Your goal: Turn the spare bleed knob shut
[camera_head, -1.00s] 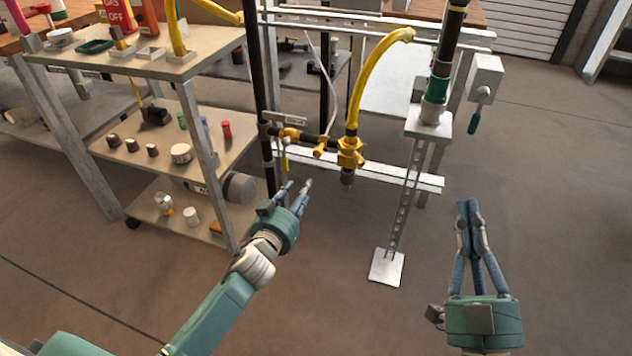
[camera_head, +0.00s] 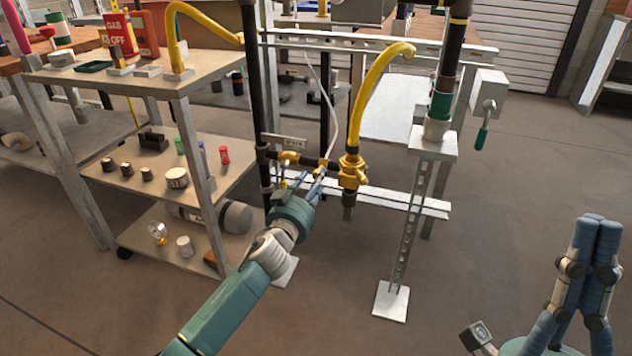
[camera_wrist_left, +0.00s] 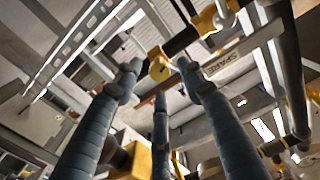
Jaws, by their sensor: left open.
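The spare bleed knob appears to be the small yellow knob (camera_wrist_left: 159,66) on the dark pipe, beside the SPARE label (camera_wrist_left: 222,64) in the left wrist view. My left gripper (camera_head: 312,175) is open and reaches up to the pipework. In the left wrist view its fingers (camera_wrist_left: 159,76) spread to either side of the knob, with a third finger below; I cannot tell whether any touches it. In the head view the fingers partly hide the knob. My right gripper (camera_head: 599,222) has its fingertips together, empty, at the lower right.
A black upright pipe (camera_head: 252,90) and a metal rail (camera_head: 390,198) are close. A shelf cart (camera_head: 130,75) stands left.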

